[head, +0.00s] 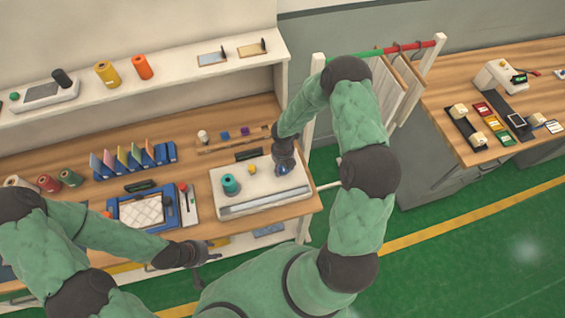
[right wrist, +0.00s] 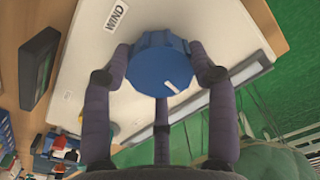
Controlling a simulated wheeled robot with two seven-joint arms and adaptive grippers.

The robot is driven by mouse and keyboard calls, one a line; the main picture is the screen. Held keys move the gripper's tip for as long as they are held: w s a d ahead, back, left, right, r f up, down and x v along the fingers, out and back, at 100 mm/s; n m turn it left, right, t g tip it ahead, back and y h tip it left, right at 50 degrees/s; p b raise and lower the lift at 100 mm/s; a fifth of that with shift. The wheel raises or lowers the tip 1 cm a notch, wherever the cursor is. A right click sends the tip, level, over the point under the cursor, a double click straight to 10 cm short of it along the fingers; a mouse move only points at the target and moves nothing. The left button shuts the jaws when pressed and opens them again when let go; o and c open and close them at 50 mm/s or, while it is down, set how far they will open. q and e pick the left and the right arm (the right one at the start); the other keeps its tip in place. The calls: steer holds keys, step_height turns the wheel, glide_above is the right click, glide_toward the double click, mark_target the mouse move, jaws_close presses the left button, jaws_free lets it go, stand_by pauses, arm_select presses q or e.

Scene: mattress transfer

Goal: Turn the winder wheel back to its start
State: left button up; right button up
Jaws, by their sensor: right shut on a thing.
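The winder wheel is a blue knob (right wrist: 160,68) with a white mark on its face, seen large in the right wrist view. It sits on the white winder board (head: 262,186), beside a "WIND" label (right wrist: 118,17). My right gripper (right wrist: 158,85) has its fingers around the knob and is shut on it. In the head view my right gripper (head: 284,168) covers most of the knob at the board's right side. A teal spool (head: 231,184) and a small yellow piece (head: 252,169) stand on the board. My left gripper (head: 205,252) is low, in front of the table edge; its fingers are unclear.
A blue tray (head: 112,211) with a quilted white pad lies left of the board. Colored swatches in a blue rack (head: 130,160) and several spools stand further left. A shelf (head: 190,68) runs behind. A hanging rack (head: 440,45) and second table (head: 455,90) are right.

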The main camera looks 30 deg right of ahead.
mark_target(283, 167)
steer(key=shift+s+a+f+n+p, duration=0.1)
steer(key=shift+s+n+p, duration=0.2)
steer(key=shift+n, duration=0.3)
steer(key=shift+f, duration=0.1)
steer(key=o, duration=1.1)
steer(key=shift+s, duration=0.1)
steer(key=shift+r, duration=0.2)
steer(key=shift+w+r, duration=0.2)
step_height(283, 167, up, 12)
steer(key=shift+f, duration=0.25)
steer(key=shift+s, duration=0.1)
